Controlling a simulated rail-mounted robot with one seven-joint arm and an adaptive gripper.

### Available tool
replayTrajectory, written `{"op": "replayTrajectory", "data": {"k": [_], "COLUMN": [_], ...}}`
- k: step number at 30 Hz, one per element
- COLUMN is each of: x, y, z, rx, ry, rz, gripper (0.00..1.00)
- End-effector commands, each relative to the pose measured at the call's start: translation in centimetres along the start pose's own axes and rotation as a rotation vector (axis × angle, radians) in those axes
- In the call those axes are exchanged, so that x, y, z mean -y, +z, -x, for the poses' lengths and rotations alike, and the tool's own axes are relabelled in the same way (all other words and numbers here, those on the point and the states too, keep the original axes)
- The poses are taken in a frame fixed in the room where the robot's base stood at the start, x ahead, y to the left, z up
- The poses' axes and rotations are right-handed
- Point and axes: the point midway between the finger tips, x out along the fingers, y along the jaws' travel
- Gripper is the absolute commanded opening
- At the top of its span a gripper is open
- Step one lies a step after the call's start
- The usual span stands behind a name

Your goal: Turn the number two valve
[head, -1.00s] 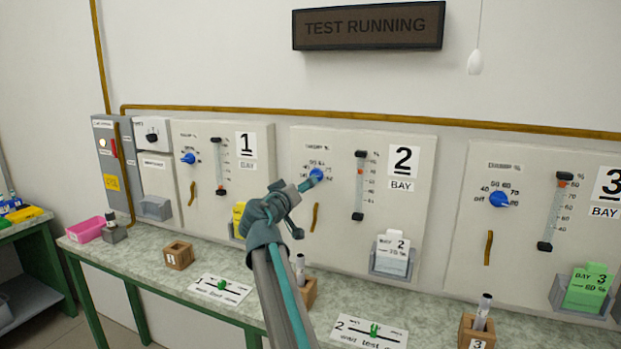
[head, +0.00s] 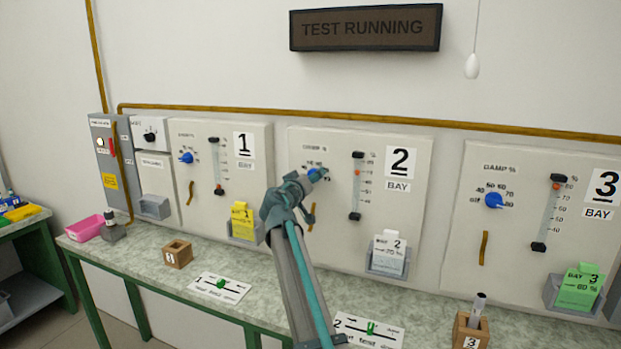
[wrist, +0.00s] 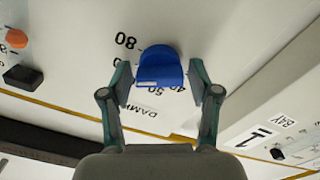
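The bay 2 valve is a blue knob (head: 314,170) on the pale panel (head: 340,225) marked 2, under a dial scale. In the head view my gripper partly covers it. The wrist view shows the knob (wrist: 158,68) between the two fingers, with printed dial numbers around it. My gripper (wrist: 159,80) is open, one finger on each side of the knob, with a small gap showing on both sides. In the head view my gripper (head: 315,178) reaches the panel at the knob from the lower left.
To the right of the knob is a vertical slider (head: 356,185), with a white card (head: 389,252) in a holder below. Panel 1 (head: 210,215) and panel 3 (head: 515,245) carry similar blue knobs. The bench (head: 140,245) holds wooden blocks and slider plates.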

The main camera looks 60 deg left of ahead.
Motion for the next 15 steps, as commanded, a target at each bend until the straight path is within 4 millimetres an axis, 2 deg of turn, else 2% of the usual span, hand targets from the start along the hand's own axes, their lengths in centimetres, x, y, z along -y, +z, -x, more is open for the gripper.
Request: {"op": "replayTrajectory", "data": {"k": [1, 8, 15], "x": [0.0, 0.0, 0.04], "y": [-0.01, -0.02, 0.01], "z": [0.01, 0.02, 0.02], "rx": [0.0, 0.0, 0.0], "ry": [0.0, 0.0, 0.0], "rz": [0.0, 0.0, 0.018], "gripper": [0.47, 0.1, 0.1]}}
